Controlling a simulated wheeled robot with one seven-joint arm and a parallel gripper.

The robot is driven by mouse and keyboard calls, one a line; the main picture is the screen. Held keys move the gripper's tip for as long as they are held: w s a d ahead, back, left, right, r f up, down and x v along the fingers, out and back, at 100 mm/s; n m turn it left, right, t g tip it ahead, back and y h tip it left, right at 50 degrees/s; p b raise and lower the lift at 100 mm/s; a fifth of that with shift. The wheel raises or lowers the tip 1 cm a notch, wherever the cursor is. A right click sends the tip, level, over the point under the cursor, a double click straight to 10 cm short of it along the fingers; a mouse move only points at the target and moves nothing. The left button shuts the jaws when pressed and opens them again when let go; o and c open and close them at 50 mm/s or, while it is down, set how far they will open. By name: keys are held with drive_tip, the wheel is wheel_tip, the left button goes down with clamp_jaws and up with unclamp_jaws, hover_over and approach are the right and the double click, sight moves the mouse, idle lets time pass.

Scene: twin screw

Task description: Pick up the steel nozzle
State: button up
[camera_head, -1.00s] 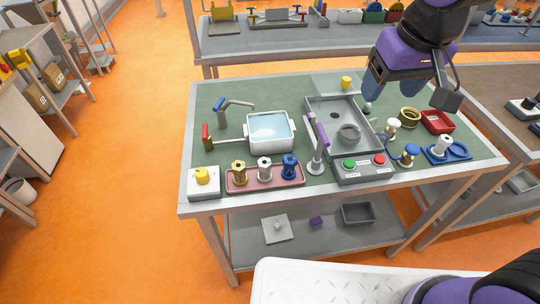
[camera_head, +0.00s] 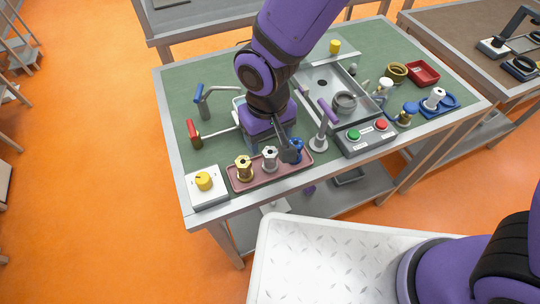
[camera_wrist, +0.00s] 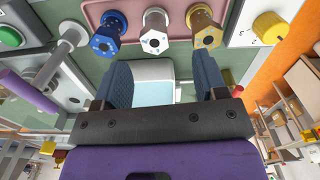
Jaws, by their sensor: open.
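The steel nozzle (camera_head: 270,157) stands upright in the middle of a pink tray (camera_head: 275,177) at the front of the green table. A brass nozzle (camera_head: 243,171) stands left of it and a blue nozzle (camera_head: 297,147) right of it. In the wrist view the steel nozzle (camera_wrist: 154,40) is between the blue nozzle (camera_wrist: 106,38) and the brass nozzle (camera_wrist: 205,38). My gripper (camera_wrist: 162,64) is open and empty, its two fingers apart and the steel nozzle ahead between them. In the head view a dark finger partly covers the blue nozzle.
A white box with a yellow knob (camera_head: 204,182) is left of the tray. A purple-handled lever (camera_head: 325,117) and a button box (camera_head: 366,138) stand right. A red-handled valve (camera_head: 194,130) and blue-handled tap (camera_head: 200,95) are behind. My arm covers most of the white basin.

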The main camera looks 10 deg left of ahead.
sight(270, 152)
wheel_tip(270, 152, down, 4)
drive_tip(key=shift+r, duration=0.1)
drive_tip(key=shift+w+d+f, duration=0.1)
drive_tip(key=shift+w+f, duration=0.1)
drive_tip(key=shift+f, duration=1.1)
drive_tip(key=shift+w+d+f, duration=0.1)
drive_tip(key=shift+w+f, duration=0.05)
drive_tip(key=shift+f, duration=1.15)
drive_tip(key=c, duration=1.1)
